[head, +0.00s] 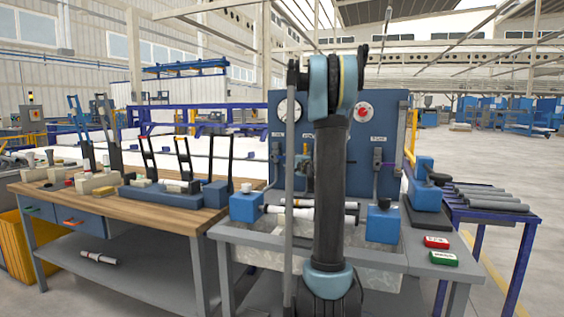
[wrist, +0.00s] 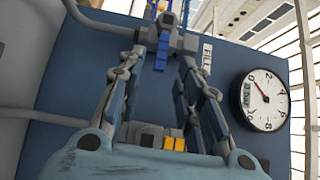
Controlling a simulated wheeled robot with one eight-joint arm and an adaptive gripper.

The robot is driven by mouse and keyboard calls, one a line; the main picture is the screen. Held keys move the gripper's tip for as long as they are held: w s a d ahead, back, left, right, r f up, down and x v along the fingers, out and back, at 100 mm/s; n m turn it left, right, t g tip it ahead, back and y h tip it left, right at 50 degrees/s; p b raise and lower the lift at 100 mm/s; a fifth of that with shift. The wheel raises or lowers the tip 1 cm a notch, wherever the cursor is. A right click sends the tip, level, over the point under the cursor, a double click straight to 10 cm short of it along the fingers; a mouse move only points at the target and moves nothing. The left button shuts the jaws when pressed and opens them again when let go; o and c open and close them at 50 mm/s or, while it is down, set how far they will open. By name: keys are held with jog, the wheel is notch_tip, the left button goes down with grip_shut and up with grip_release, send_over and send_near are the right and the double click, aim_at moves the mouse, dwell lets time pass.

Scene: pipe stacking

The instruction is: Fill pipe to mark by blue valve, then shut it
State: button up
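In the wrist view the two fingers of my gripper (wrist: 163,62) stand apart, on either side of a narrow blue valve handle (wrist: 162,50). The handle is on a grey valve body on the blue panel, beside a FILL label (wrist: 207,55). I cannot tell whether a finger touches it. A round gauge (wrist: 264,100) with a red needle is at right. In the head view a whitish pipe (head: 290,212) lies level between two blue blocks (head: 382,222) on the bench. My arm covers its middle and hides my gripper; I cannot make out a mark.
The blue panel (head: 395,115) rises behind the pipe, with a gauge (head: 289,110) and other valves. Red (head: 436,242) and green (head: 443,258) boxes lie on the bench at right. Grey pipes (head: 490,197) lie on a rack beyond. A wooden workbench (head: 120,217) stands at left.

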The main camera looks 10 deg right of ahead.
aim_at(284, 158)
jog(key=x, duration=0.8)
grip_shut()
